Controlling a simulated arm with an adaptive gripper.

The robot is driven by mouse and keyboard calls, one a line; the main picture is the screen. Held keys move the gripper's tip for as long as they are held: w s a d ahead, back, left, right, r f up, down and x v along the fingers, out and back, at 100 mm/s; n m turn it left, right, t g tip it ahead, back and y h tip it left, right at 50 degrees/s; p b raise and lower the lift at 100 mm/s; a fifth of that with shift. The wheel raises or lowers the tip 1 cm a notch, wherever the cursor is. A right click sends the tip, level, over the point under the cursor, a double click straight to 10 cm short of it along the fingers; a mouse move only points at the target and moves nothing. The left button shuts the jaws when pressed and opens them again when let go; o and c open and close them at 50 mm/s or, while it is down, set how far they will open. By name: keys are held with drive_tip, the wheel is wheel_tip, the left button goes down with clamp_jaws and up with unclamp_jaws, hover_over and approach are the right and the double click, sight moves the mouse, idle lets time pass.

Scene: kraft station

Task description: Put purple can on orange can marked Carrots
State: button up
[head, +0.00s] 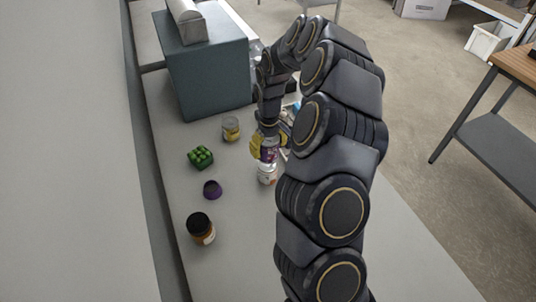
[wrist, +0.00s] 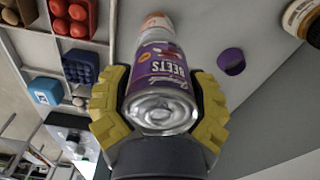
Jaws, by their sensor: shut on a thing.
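The purple can (wrist: 158,82), labelled BEETS, is between the yellow fingers of my gripper (wrist: 160,95), which is shut on it. In the head view, the purple can (head: 269,154) shows partly behind the yellow fingers of my gripper (head: 264,147). Another can with an orange label (wrist: 155,22) shows just beyond the purple can's far end in the wrist view. In the head view, this can (head: 267,176) stands on the counter directly under the purple can. I cannot tell whether the two touch, and the word Carrots is not readable.
A yellow-labelled can (head: 231,129), a green carton-like item (head: 200,158), a purple cup or lid (head: 212,189) and a brown jar (head: 200,229) stand to the left. A teal box (head: 208,75) stands behind. Trays with red and blue items (wrist: 75,55) show in the wrist view.

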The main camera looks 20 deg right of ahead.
sight(268, 156)
drive_tip(key=shift+w+d+f, duration=0.1)
drive_tip(key=shift+w+f, duration=0.4)
drive_tip(key=shift+f, duration=1.65)
drive_tip(key=o, duration=1.2)
drive_tip(key=shift+f, duration=0.15)
